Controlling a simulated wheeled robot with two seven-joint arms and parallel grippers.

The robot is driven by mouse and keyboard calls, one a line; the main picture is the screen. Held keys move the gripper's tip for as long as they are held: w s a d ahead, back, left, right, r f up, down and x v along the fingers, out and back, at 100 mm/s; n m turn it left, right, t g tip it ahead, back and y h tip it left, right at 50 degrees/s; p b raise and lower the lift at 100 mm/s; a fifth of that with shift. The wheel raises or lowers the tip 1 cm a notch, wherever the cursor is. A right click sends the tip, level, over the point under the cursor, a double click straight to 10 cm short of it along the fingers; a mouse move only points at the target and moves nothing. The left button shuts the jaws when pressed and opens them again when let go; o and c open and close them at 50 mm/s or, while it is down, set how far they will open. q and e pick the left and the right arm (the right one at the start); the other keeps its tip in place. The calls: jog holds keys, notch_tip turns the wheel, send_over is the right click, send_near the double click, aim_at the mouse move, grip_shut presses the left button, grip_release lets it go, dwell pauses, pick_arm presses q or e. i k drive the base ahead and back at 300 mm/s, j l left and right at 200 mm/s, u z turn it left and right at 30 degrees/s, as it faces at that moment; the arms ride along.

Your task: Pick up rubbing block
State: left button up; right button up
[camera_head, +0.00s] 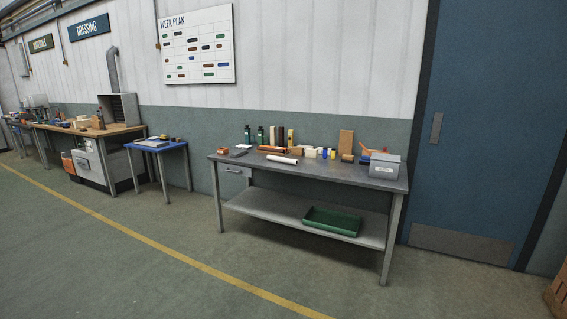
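A steel workbench (335,174) stands against the wall with many small items on its top. Among them are a tan block (296,152) and a pale block (310,153) near the middle. A taller brown block (346,141) stands upright to the right. From this distance I cannot tell which one is the rubbing block. Neither of my grippers is in view.
The bench also holds green bottles (260,135), a white roll (281,160) and a grey bin (384,167). A green tray (332,221) lies on its lower shelf. A blue table (158,147) stands left. The floor in front is clear.

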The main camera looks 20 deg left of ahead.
aim_at(346, 158)
jog(key=i+j+u, duration=0.3)
jog(key=i, duration=0.45)
jog(key=i+j+u, duration=0.25)
jog(key=i, duration=0.5)
jog(key=i+u, duration=0.3)
jog(key=i, duration=0.45)
jog(key=i+j+z, duration=0.2)
jog(key=i+z, duration=0.2)
jog(key=i, duration=0.4)
jog(key=i+j+z, duration=0.4)
jog(key=i, duration=0.4)
jog(key=i+j+z, duration=0.4)
jog(key=i+j, duration=0.3)
jog(key=l+u, duration=0.1)
jog(key=l, duration=0.6)
jog(key=k+l, duration=0.15)
jog(key=l, duration=0.55)
jog(key=l+u, duration=0.15)
jog(key=l, duration=0.5)
jog(key=k, duration=0.05)
